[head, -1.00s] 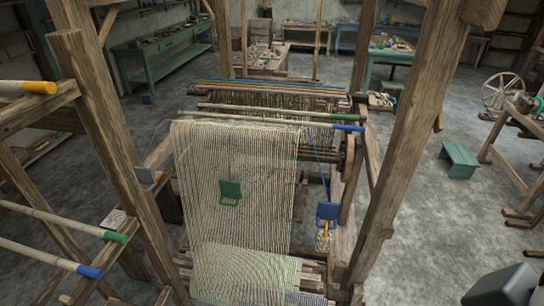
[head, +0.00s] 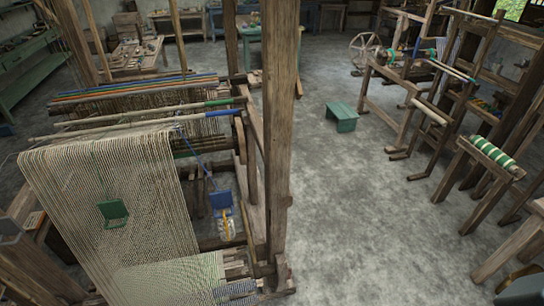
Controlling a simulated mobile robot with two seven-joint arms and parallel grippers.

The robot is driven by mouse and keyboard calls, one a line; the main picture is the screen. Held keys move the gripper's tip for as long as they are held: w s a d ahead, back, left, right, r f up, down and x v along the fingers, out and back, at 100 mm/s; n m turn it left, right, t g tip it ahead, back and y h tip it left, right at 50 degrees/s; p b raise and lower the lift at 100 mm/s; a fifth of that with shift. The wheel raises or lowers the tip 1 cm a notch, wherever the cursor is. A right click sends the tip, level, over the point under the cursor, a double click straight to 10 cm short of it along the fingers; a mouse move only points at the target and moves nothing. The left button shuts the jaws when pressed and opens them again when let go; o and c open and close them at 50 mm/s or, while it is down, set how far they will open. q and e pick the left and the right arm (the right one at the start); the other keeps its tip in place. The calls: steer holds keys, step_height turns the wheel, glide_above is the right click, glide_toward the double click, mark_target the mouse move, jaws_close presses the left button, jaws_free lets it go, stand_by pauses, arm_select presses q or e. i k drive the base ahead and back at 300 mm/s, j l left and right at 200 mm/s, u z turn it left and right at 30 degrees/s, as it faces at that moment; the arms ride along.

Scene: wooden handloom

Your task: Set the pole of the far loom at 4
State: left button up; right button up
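Two wooden loom-like frames show, and I cannot tell for certain which is the far loom. The large near loom (head: 283,110) fills the left, with a pale warp sheet (head: 110,185). Across its top lie a pole with a green end (head: 222,101) and a pole with a blue end (head: 222,112). Farther off at upper right stands a smaller wooden frame (head: 425,100). It has a pale pole (head: 450,70) and green-wrapped parts. No number or scale is readable on either frame. Neither gripper is in view.
A green stool (head: 341,116) stands on open grey floor (head: 350,200) between the looms. A spinning wheel (head: 364,47) is behind it. A stand with a green-and-white roll (head: 493,152) is at right. A green plate (head: 113,211) and a blue plate (head: 222,200) hang at the near loom.

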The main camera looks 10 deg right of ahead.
mark_target(256, 266)
steer(key=z, duration=0.2)
steer(key=i+l+u, duration=0.4)
steer(key=l, duration=0.15)
steer(key=i+l+u, duration=0.3)
steer(key=l+u, duration=0.15)
steer(key=l, duration=0.15)
steer(key=i+l+u, duration=0.2)
steer(key=l+u, duration=0.2)
steer(key=l, duration=0.35)
steer(key=i+l+u, duration=0.1)
steer(key=l+u, duration=0.35)
steer(key=l, duration=0.3)
steer(key=l+u, duration=0.4)
steer(key=l, duration=0.35)
steer(key=k+l+u, duration=0.2)
steer(key=l+u, duration=0.2)
steer(key=l, duration=0.35)
